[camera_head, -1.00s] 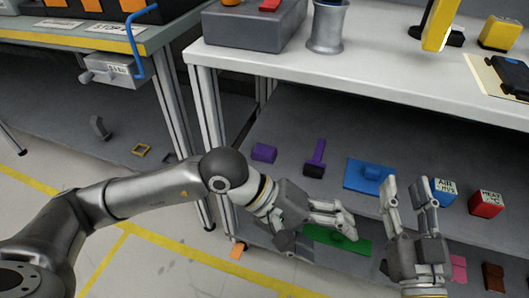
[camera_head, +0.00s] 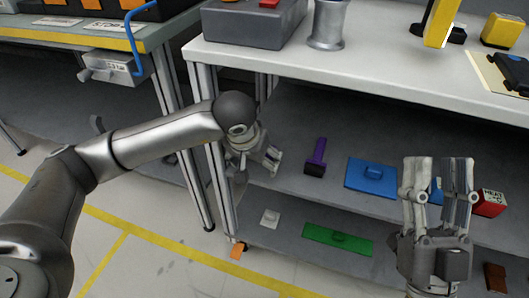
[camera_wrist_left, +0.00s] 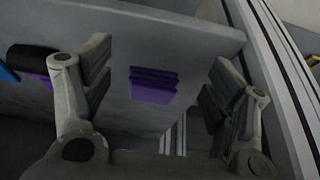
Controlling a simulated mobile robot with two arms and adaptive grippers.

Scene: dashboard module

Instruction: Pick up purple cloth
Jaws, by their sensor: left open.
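The purple cloth (camera_wrist_left: 152,86) looks like a small folded purple block on the grey lower shelf. In the left wrist view it lies between the two spread fingers of my left gripper (camera_wrist_left: 155,92), touching neither. In the head view my left gripper (camera_head: 266,160) is at the left end of the shelf and hides the cloth. My left gripper is open and empty. My right gripper (camera_head: 438,182) points up in front of the shelf at the right, its fingers apart with nothing between them.
A purple-handled tool with a black head (camera_head: 316,158) lies right of my left gripper. A blue lidded piece (camera_head: 371,177) and a red box (camera_head: 489,203) are further right. A table leg (camera_head: 222,190) stands close left. The white worktop (camera_head: 340,70) overhangs the shelf.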

